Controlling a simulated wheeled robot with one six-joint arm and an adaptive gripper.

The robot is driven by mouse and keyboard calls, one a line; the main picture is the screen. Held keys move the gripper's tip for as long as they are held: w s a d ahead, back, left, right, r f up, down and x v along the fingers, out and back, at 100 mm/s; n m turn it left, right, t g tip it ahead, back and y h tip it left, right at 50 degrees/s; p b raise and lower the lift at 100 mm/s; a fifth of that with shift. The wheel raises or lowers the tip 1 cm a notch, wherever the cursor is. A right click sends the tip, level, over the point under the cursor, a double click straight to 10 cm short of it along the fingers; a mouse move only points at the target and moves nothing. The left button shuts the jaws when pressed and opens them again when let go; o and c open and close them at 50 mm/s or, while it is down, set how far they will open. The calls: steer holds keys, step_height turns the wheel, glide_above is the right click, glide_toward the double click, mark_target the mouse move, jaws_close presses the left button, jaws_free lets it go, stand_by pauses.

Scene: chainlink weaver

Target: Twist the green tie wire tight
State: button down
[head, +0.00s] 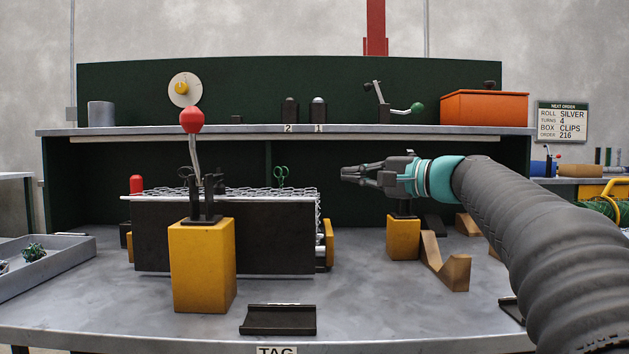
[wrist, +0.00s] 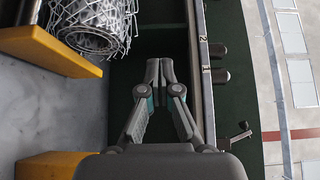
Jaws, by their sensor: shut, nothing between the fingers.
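The green tie wire (head: 281,174) stands up as a small pair of loops at the top of the silver chain-link mesh (head: 255,193), toward its right end. My gripper (head: 346,175) is shut and empty, to the right of the tie wire in the head view and apart from it. It points left, at about the same picture height as the wire. In the wrist view its closed fingertips (wrist: 160,68) have nothing between them. The rolled mesh (wrist: 92,22) shows at the upper left there; I cannot make out the wire clearly in that view.
A red-knobbed lever (head: 192,120) stands on a yellow block (head: 202,265) in front of the mesh. A shelf (head: 400,130) runs behind, holding an orange box (head: 484,107) and a green-knobbed crank (head: 416,109). Wooden V-blocks (head: 446,262) stand below my arm. A grey tray (head: 45,262) lies left.

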mark_target(297, 189)
steer(key=x, duration=0.9)
steer(key=shift+w+a+p, duration=0.15)
steer(key=shift+w+p, duration=0.1)
steer(key=shift+p, duration=0.15)
steer(key=shift+s+a, duration=0.8)
steer(key=shift+a, duration=0.15)
steer(key=shift+s+a+b, duration=0.3)
steer(key=shift+s+a, duration=0.1)
steer(key=shift+a, duration=0.25)
steer(key=shift+s+a+b, duration=0.2)
steer(key=shift+s+b, duration=0.35)
steer(key=shift+b, duration=0.05)
steer(key=shift+s+a+b, duration=0.2)
steer(key=shift+s+b, duration=0.35)
